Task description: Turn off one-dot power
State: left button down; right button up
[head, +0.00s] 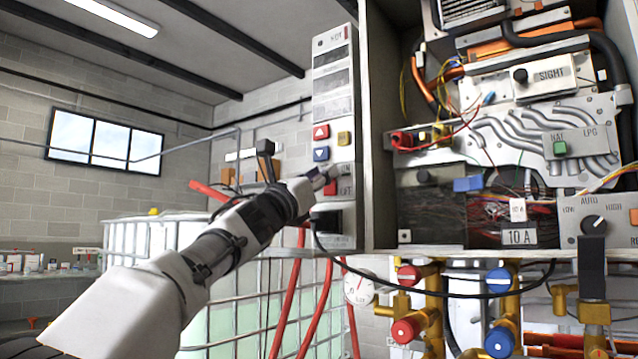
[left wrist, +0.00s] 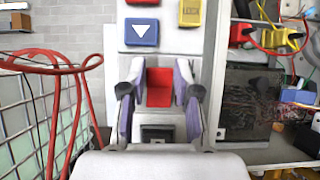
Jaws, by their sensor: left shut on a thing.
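A narrow grey control panel (head: 331,100) stands on the left side of the open heater cabinet, with a single dark dot near its top. Low on it is a red switch (head: 330,188), partly hidden by my left gripper (head: 318,180). In the left wrist view my left gripper (left wrist: 160,100) has one finger on each side of the red switch (left wrist: 159,85) and is shut on it. A dark square socket or button (left wrist: 158,133) lies just below the switch. I cannot read a power label here. My right gripper is not in view.
Above the switch are a blue down-arrow button (head: 321,154), a red up-arrow button (head: 321,132) and a yellow button (head: 344,138). The open cabinet (head: 377,130) with wires is at right. Red hoses (head: 308,310) and a caged tank (head: 240,300) stand below and left.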

pick_arm(q)
jog(key=c, duration=1.1)
grip_release()
jog(key=shift+o, duration=1.3)
jog(key=shift+w+d, duration=0.1)
jog(key=shift+w, duration=0.05)
jog(key=v, duration=1.2)
